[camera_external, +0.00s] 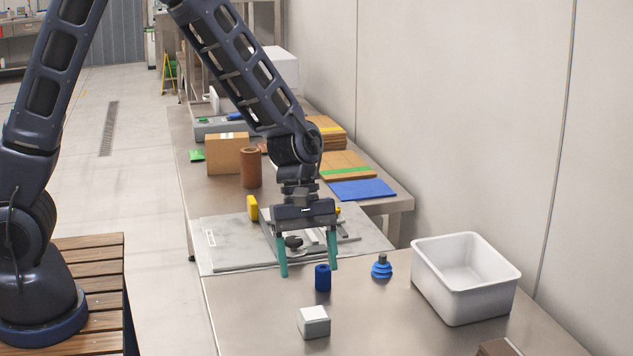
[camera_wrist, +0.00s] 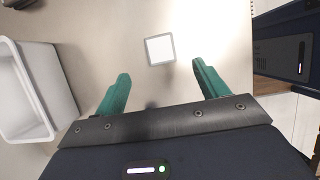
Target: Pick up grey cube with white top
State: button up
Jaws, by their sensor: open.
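The grey cube with a white top (camera_external: 314,321) stands on the metal table near the front in the external view. It also shows in the wrist view (camera_wrist: 160,49), seen from above, ahead of the fingers and between their lines. My gripper (camera_external: 308,272) has two green fingers pointing down, spread apart and empty. It is above the table, behind and higher than the cube, and not touching it. In the wrist view my gripper (camera_wrist: 159,78) shows both fingers apart with only table between them.
A blue cylinder (camera_external: 323,278) stands close to my fingers. A blue stepped piece (camera_external: 381,267) stands to its right. A white bin (camera_external: 464,308) is at the right, also seen in the wrist view (camera_wrist: 14,112). A grey board (camera_external: 228,258) with parts lies behind. Table around the cube is clear.

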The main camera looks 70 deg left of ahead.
aim_at(314, 313)
jog(key=shift+x, duration=5.3)
jog(key=c, duration=1.1)
jog(key=shift+r, duration=0.1)
